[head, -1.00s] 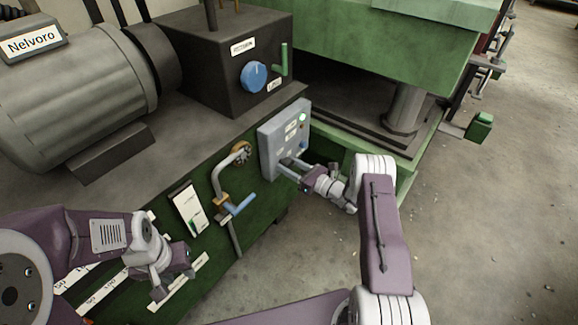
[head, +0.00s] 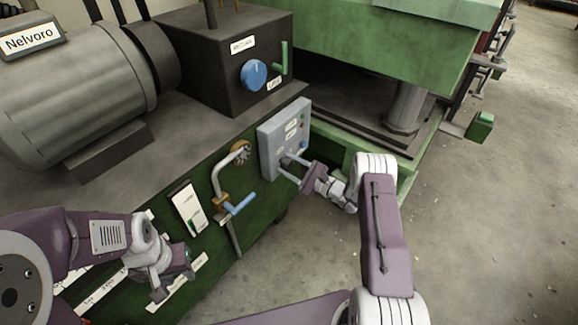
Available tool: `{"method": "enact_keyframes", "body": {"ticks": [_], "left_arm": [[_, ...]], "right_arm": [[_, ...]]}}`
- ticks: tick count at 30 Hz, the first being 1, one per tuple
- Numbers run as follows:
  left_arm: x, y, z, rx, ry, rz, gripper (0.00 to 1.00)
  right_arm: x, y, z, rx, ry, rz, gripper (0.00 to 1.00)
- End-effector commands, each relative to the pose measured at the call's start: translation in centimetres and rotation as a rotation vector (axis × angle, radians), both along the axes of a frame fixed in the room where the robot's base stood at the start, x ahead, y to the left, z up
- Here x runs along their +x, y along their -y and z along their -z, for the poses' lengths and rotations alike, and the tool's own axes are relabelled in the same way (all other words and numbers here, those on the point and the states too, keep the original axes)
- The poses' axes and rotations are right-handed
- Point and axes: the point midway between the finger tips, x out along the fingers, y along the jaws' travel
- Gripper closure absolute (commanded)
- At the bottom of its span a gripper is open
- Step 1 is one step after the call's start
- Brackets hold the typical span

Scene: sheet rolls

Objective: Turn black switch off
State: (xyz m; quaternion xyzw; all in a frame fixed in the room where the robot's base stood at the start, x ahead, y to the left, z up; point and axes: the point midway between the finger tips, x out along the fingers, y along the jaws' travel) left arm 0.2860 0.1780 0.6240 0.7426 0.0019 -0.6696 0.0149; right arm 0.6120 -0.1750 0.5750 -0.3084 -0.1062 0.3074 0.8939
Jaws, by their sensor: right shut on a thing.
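A grey control box (head: 271,142) with small labels and lamps is mounted on the green machine side in the middle of the head view. My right gripper (head: 283,167) is at the lower part of its front face, its two fingers shut on a small switch there. The switch is mostly hidden between the fingertips, so its colour and position cannot be made out. My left gripper (head: 175,283) hangs empty at the lower left, apart from the control box. Its finger opening is not clear.
A blue knob (head: 254,74) and a green lever (head: 284,58) sit on the dark box above. A bent pipe with a blue-handled valve (head: 240,205) and a white switch plate (head: 189,207) lie left of the control box. Open concrete floor (head: 480,230) is at right.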

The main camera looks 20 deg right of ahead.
Motion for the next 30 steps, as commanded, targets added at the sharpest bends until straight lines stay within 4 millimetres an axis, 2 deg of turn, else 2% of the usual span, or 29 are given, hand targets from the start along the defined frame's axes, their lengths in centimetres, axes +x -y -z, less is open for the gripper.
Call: {"method": "enact_keyframes", "body": {"ticks": [18,30], "left_arm": [[0.0,0.0,1.3,0.000,0.000,0.000,0.64],[0.0,0.0,1.8,0.000,0.000,0.000,0.64]], "right_arm": [[0.0,0.0,0.2,-0.433,0.335,-0.001,0.95],[0.0,0.0,0.2,-0.591,0.457,0.000,0.95]]}}
